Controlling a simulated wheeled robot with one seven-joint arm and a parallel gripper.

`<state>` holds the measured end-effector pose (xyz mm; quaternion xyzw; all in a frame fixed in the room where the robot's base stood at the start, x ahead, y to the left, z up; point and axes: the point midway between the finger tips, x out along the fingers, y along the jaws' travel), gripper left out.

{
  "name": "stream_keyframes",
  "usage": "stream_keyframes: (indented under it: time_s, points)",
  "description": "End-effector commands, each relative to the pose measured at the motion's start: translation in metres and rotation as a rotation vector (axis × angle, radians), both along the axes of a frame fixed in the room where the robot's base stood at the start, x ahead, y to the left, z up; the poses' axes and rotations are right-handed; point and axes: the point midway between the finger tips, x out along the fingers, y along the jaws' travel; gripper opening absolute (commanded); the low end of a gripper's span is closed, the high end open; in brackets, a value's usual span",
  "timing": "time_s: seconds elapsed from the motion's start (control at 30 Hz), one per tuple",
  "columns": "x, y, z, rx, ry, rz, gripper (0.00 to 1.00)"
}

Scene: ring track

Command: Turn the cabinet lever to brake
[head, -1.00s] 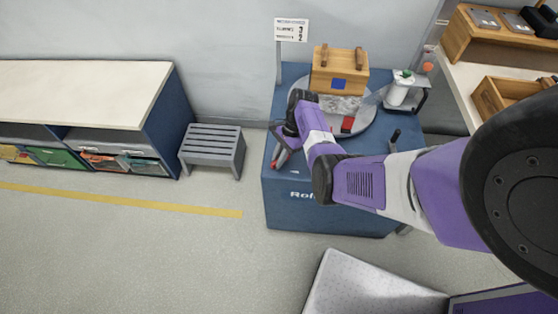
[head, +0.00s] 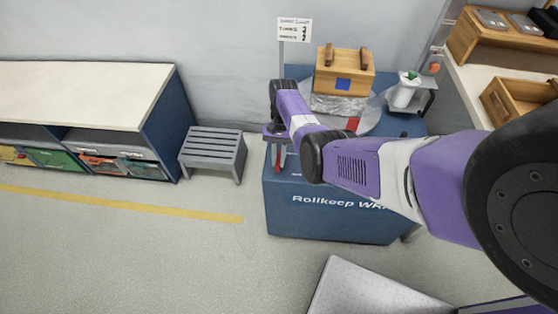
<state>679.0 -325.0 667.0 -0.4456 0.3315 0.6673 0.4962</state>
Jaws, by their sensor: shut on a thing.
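The blue cabinet (head: 330,222) stands against the back wall, with white lettering partly hidden by my arm. A small red lever (head: 278,168) shows at its top left front corner, hanging roughly upright. My gripper (head: 277,152) points down there and is shut on the lever. The gripper body hides the lever's upper part and pivot. Any brake mark is hidden or too small to read.
On the cabinet top, a wooden box (head: 344,72) with a blue square sits on a round turntable (head: 369,120). A white canister (head: 405,90) stands right of it. A sign (head: 295,30) rises behind.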

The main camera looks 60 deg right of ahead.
Motion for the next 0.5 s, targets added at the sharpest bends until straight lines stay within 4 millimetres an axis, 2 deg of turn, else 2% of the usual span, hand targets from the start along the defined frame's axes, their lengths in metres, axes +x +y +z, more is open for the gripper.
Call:
stream_keyframes:
  time_s: [0.5]
  points:
    - [0.0008,0.0005,-0.0003,-0.001,-0.001,0.061,0.00]
